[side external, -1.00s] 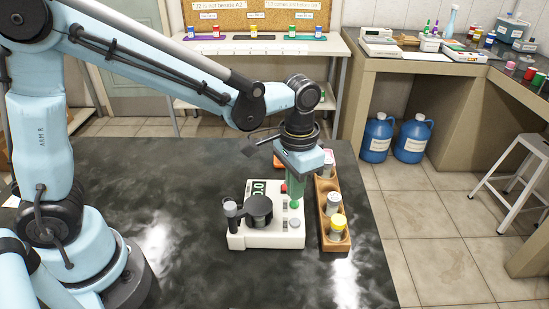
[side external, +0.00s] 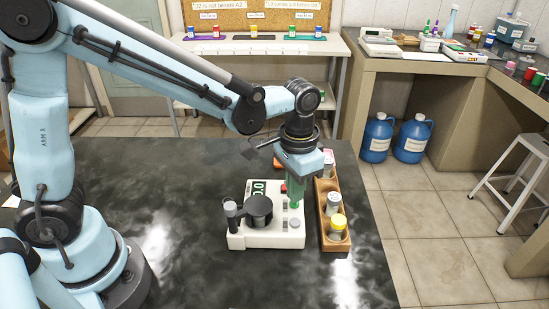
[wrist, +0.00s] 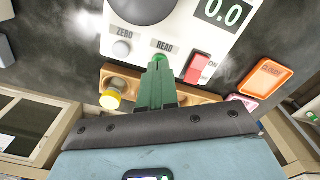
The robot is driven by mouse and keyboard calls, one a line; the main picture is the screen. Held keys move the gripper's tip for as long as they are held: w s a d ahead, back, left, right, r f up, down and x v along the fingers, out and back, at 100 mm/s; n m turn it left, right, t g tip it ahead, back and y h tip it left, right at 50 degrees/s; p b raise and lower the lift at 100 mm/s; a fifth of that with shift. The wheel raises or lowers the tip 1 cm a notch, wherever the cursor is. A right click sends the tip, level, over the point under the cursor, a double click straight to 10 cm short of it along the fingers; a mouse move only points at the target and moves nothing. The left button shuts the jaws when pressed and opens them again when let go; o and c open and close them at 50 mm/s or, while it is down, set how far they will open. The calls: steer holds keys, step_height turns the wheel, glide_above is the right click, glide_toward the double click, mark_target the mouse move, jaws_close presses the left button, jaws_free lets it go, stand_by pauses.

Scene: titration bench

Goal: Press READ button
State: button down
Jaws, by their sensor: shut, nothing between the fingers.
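The white meter (side external: 262,238) stands on the dark table, with a dark round cap and a display. In the wrist view its display (wrist: 222,10) reads 0.0. The green READ button (wrist: 164,60) shows just beyond my fingertips, partly hidden by them.
A wooden rack (side external: 335,243) with capped vials, one yellow-capped (side external: 337,223), stands close to the right of the meter. The table in front of the meter is clear.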

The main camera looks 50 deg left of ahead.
steer(key=shift+f, duration=0.65)
step_height(320, 180, up, 8)
steer(key=shift+f, duration=0.2)
stand_by(0.9)
steer(key=s+a+n+t, duration=0.1)
steer(key=s+a+t, duration=0.2)
steer(key=a, duration=0.3)
steer(key=s+a+r+n+t, duration=0.1)
steer(key=s+a+n+t, duration=0.1)
steer(key=s+a+t, duration=0.2)
steer(key=shift+s+a, duration=0.15)
steer(key=shift+a, duration=0.7)
stand_by(2.4)
